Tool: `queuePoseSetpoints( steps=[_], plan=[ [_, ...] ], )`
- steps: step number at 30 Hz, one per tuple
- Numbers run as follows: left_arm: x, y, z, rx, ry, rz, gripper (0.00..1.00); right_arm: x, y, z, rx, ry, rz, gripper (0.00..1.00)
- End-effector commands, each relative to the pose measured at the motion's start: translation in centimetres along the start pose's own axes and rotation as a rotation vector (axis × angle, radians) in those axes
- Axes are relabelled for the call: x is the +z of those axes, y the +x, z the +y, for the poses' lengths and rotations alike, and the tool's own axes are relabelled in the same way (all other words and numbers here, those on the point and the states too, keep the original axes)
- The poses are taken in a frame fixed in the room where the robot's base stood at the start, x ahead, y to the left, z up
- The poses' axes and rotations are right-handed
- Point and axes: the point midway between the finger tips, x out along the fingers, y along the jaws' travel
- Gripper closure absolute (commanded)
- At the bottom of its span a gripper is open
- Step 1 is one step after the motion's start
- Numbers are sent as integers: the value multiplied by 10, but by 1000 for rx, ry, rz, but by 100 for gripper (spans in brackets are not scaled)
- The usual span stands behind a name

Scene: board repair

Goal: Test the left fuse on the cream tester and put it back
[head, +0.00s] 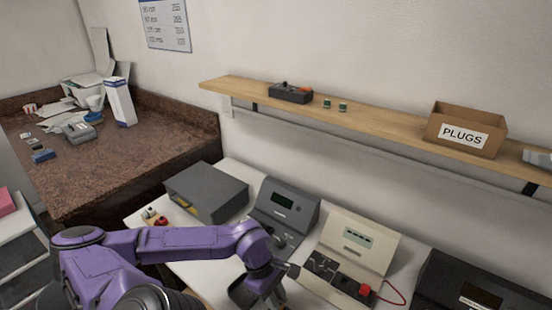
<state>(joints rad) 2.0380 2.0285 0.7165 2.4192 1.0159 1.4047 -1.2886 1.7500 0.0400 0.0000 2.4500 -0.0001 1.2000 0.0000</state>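The cream tester (372,243) stands on the white bench, with a small display on its sloped face. A dark panel (325,268) lies on its front, with a red knob (365,290) and a red wire at its right. My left gripper (284,272) is at the end of the purple arm, just left of the tester's front panel. Its fingers are small and partly hidden by the wrist, so I cannot tell whether it is open or holds something. I cannot make out the left fuse. My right gripper is out of view.
A dark grey device (286,204) with a display stands left of the tester, and a grey box (207,190) further left. A black device (465,290) is at the right.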

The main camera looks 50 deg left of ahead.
Motion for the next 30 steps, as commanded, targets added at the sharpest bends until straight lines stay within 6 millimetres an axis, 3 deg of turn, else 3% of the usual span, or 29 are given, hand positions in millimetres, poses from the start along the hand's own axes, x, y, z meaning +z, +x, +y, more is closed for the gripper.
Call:
queuePoseSetpoints(
  steps=[30],
  plan=[
    [-3,8,0,0,-1,0,100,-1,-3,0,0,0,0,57]
  ],
)
